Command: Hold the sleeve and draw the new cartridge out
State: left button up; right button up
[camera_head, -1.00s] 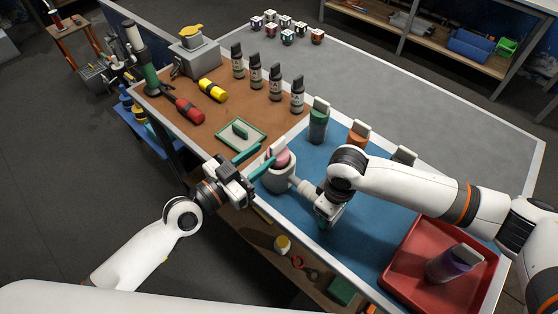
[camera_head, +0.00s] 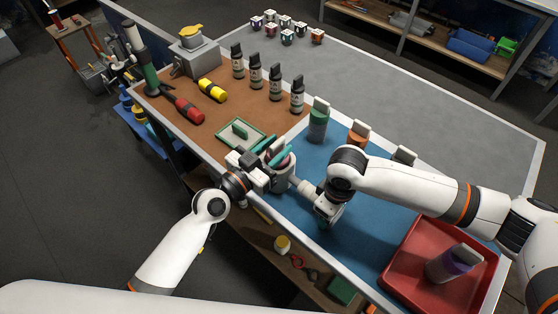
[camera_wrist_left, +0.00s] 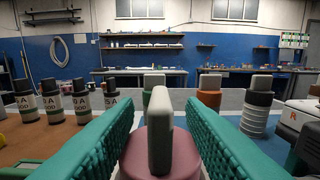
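The pink cartridge (camera_wrist_left: 170,155) with an upright grey tab (camera_wrist_left: 159,125) stands in the pale sleeve (camera_head: 283,184) at the left edge of the blue mat. My left gripper (camera_head: 277,152) has its teal fingers on either side of the tab. In the left wrist view gaps show between the tab and both fingers, so it is open. My right gripper (camera_head: 318,201) is at the sleeve's side handle (camera_head: 304,190) and appears shut on it; its fingertips are mostly hidden. The left hand covers part of the sleeve and cartridge.
Green (camera_head: 318,122) and orange (camera_head: 357,133) cartridges stand behind. A red tray (camera_head: 400,255) holds a purple cartridge (camera_head: 450,264). Several dark bottles (camera_head: 276,84) and a green-framed plate (camera_head: 240,133) are on the brown mat. The grey table top beyond is mostly clear.

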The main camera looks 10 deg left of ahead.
pick_arm(q)
jog(key=shift+x, duration=1.4)
jog(key=shift+c, duration=0.6)
grip_shut()
jog(key=shift+r, duration=0.2)
jog(key=shift+r, duration=4.3)
